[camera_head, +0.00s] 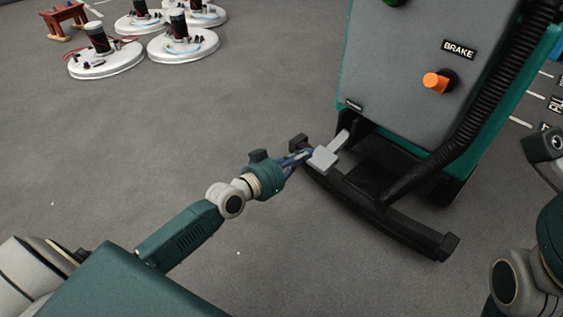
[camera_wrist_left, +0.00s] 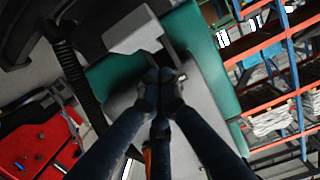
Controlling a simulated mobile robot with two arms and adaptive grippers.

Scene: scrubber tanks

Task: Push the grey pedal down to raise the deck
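The grey pedal (camera_head: 325,158) is a flat light-grey pad on a short arm, low at the front left of the teal-and-grey machine (camera_head: 400,85). In the left wrist view the pedal (camera_wrist_left: 130,31) shows as a pale plate just beyond the fingertips. My left gripper (camera_head: 303,156) reaches in from the left, with its tips right at the pad's left edge. In its wrist view the left gripper's fingers (camera_wrist_left: 159,80) meet with nothing visible between them. I cannot tell whether they touch the pad. My right gripper is out of view; only parts of my right arm show.
A black curved bar (camera_head: 385,215) runs along the machine's foot, with a black hose (camera_head: 475,125) above. An orange knob (camera_head: 436,83) sits under the BRAKE label. Round white units (camera_head: 183,45) stand far left. The floor between is clear.

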